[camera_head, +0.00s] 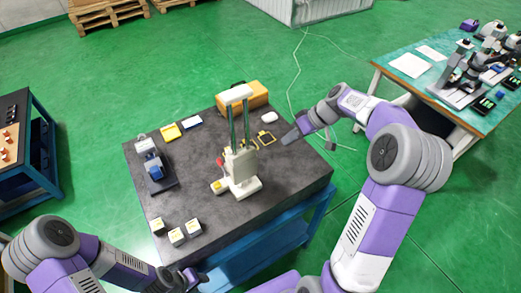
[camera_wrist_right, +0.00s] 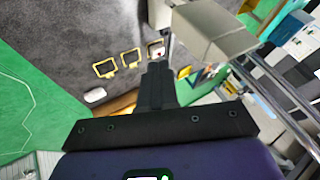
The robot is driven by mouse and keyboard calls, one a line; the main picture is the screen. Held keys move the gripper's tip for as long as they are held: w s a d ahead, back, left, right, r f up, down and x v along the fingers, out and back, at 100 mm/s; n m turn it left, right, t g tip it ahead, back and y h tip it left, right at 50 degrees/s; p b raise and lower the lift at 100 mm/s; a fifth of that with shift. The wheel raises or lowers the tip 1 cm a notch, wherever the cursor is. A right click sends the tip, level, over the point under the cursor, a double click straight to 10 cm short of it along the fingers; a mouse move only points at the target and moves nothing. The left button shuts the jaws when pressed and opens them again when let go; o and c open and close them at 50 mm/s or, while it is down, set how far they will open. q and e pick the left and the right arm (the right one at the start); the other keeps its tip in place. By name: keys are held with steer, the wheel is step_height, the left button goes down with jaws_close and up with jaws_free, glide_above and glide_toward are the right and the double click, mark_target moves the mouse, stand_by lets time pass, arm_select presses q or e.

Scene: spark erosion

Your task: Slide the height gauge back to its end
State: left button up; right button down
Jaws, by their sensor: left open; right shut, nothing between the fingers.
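The height gauge (camera_head: 241,166) stands upright on the dark stone table. My right gripper (camera_head: 291,136) is shut and empty, to the right of the gauge, and I see no contact. Its closed fingers (camera_wrist_right: 157,85) show in the wrist view. My left gripper (camera_head: 197,278) is open and low by the table's front left edge, away from the gauge.
The table (camera_head: 215,225) also carries a blue-grey device (camera_head: 154,168), several small white blocks (camera_head: 177,236), an orange case (camera_head: 252,95), a white mouse-like item (camera_head: 269,117) and yellow frames (camera_head: 265,138). A bench with microscopes (camera_head: 462,82) stands at the right.

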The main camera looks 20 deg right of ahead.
arm_select(q)
steer(key=shift+s+r+p, duration=0.15)
steer(key=shift+r+p, duration=0.5)
steer(key=shift+r, duration=0.05)
arm_select(e)
steer(key=w+a+f, duration=0.1)
steer(key=a+f, duration=0.5)
steer(key=a, duration=0.2)
steer(key=shift+w+a+f, duration=0.2)
steer(key=shift+w+f, duration=0.1)
steer(key=shift+w, duration=0.1)
